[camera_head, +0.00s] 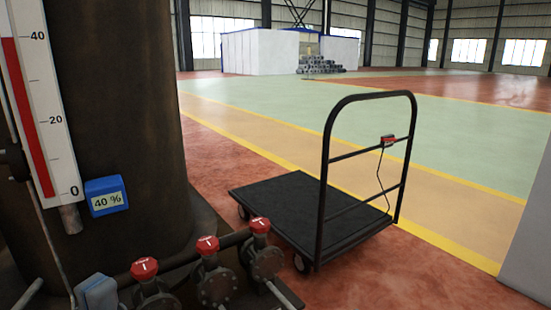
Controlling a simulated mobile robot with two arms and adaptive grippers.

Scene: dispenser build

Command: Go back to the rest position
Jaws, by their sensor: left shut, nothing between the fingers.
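Neither of my grippers can be made out in the head view. No arm of mine is clearly visible either. A large dark tank (130,120) fills the left side. A white level gauge (38,100) with a red bar and marks 0, 20 and 40 is on it. A blue display (106,197) beside the gauge reads 40 %. Three valves with red caps stand in a row at the bottom: a left one (145,268), a middle one (208,244) and a right one (260,226).
A black platform cart (285,205) with an upright handle frame stands right of the valves, its deck empty. A small red and black device with a cord (388,141) hangs on the frame. A grey panel (527,235) borders the right edge. Open floor (420,280) lies between.

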